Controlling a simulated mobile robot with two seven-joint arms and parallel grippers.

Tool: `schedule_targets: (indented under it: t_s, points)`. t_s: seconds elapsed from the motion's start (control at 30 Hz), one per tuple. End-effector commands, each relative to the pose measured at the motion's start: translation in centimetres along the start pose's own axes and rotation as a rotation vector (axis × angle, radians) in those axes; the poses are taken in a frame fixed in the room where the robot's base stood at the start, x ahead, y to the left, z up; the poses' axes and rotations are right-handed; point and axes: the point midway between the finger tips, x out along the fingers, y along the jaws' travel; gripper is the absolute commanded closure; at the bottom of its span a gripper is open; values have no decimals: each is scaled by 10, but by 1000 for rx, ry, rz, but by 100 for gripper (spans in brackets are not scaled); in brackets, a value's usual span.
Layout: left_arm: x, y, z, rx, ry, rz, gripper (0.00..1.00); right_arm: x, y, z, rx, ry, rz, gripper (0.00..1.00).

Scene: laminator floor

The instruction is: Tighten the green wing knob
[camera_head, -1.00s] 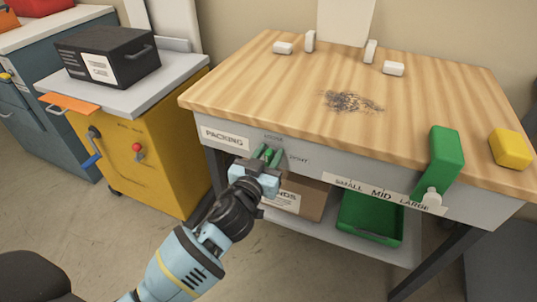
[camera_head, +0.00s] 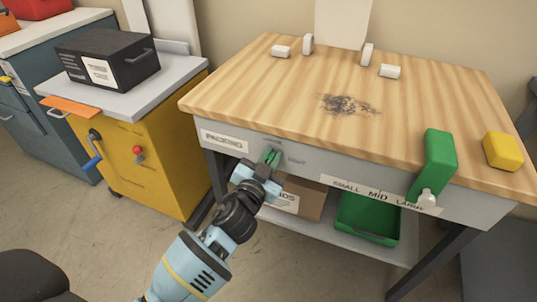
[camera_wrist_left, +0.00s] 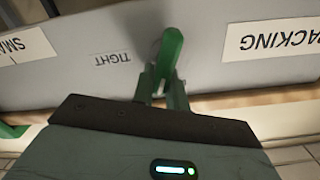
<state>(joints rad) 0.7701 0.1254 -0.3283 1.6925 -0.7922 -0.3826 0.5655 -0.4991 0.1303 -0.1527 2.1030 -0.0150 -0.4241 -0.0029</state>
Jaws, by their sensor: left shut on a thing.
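The green wing knob (camera_head: 272,157) is on the grey front apron of the packing table, between the small LOOSE and TIGHT labels. In the left wrist view the knob (camera_wrist_left: 171,52) shows as a green wing, slightly tilted, its lower part between the fingers. My left gripper (camera_head: 265,166) is shut on the knob, and its fingers also show in the left wrist view (camera_wrist_left: 162,88). The TIGHT label (camera_wrist_left: 113,59) is beside the knob there. The fingers hide the knob's base. My right gripper is not in view.
A green lever (camera_head: 437,165) and yellow block (camera_head: 503,151) are at the right. A green tray (camera_head: 368,218) and cardboard box (camera_head: 303,199) sit below. A yellow cabinet (camera_head: 150,160) stands left.

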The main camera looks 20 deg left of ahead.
Motion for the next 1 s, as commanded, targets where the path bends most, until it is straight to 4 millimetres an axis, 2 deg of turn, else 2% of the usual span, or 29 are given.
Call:
schedule_targets:
  t_s: [0.03,1.0]
  points:
    - [-2,3,8,42,-21,2,100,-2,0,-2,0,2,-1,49]
    - [-2,14,20,952,-25,7,100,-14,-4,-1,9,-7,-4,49]
